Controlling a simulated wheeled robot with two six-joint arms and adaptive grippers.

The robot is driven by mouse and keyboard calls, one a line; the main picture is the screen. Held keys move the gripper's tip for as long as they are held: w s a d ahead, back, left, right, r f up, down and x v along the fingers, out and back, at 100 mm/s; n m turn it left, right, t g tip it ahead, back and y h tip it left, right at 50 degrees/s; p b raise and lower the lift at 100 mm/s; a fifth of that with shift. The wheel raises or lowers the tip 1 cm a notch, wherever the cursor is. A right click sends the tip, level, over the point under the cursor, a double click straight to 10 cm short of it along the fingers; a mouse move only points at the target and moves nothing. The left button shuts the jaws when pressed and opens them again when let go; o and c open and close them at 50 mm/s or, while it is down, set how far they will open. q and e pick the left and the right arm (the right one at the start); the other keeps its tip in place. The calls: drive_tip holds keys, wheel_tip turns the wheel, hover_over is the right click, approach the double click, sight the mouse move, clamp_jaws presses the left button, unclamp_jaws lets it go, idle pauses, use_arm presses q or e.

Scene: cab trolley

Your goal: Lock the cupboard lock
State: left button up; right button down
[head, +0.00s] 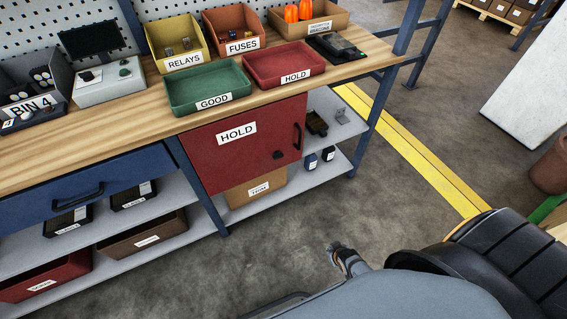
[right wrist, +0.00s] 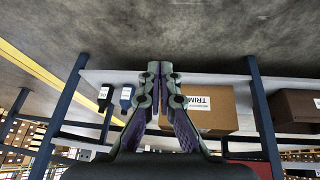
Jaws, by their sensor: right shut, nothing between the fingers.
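The red cupboard (head: 222,159) with a HOLD label hangs under the workbench top, its door closed. Its black handle (head: 297,136) is upright near the door's right edge. The small dark lock (head: 278,154) sits left of and below the handle; which way it is turned is too small to tell. My right gripper (head: 333,248) is low in front of the bench, well apart from the cupboard. In the right wrist view its fingers (right wrist: 160,67) are shut and empty, with the lower shelf behind them. The lock does not show there. My left gripper is out of view.
The workbench top (head: 125,118) carries a green GOOD tray (head: 170,108), a red HOLD tray (head: 252,78) and bins. Under the cupboard, a cardboard box (head: 236,196) stands on the lower shelf (head: 330,172). The floor (head: 285,240) before the cupboard is clear.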

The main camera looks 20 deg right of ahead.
drive_tip(key=w+r+t+b, duration=0.2)
drive_tip(key=w+r, duration=0.1)
drive_tip(key=w, duration=0.4)
drive_tip(key=w+r+t+b, duration=0.2)
drive_tip(key=w+b, duration=0.1)
drive_tip(key=w, duration=0.4)
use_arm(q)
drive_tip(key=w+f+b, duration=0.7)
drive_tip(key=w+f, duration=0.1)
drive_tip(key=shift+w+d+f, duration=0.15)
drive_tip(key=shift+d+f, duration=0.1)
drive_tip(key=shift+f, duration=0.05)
use_arm(e)
drive_tip(key=w+a+r+t, duration=0.1)
drive_tip(key=w+r+t, duration=0.1)
drive_tip(key=w+r, duration=0.2)
drive_tip(key=w+a+r+t+y, duration=0.1)
drive_tip(key=w+r, duration=0.3)
drive_tip(key=r, duration=0.7)
drive_tip(key=w+a+r+n+t+y, duration=0.1)
drive_tip(key=w+a+r+t, duration=0.1)
drive_tip(key=r, duration=0.5)
drive_tip(key=shift+w+a+r+t, duration=0.4)
drive_tip(key=shift+w+t, duration=0.2)
drive_tip(key=shift+w, duration=0.65)
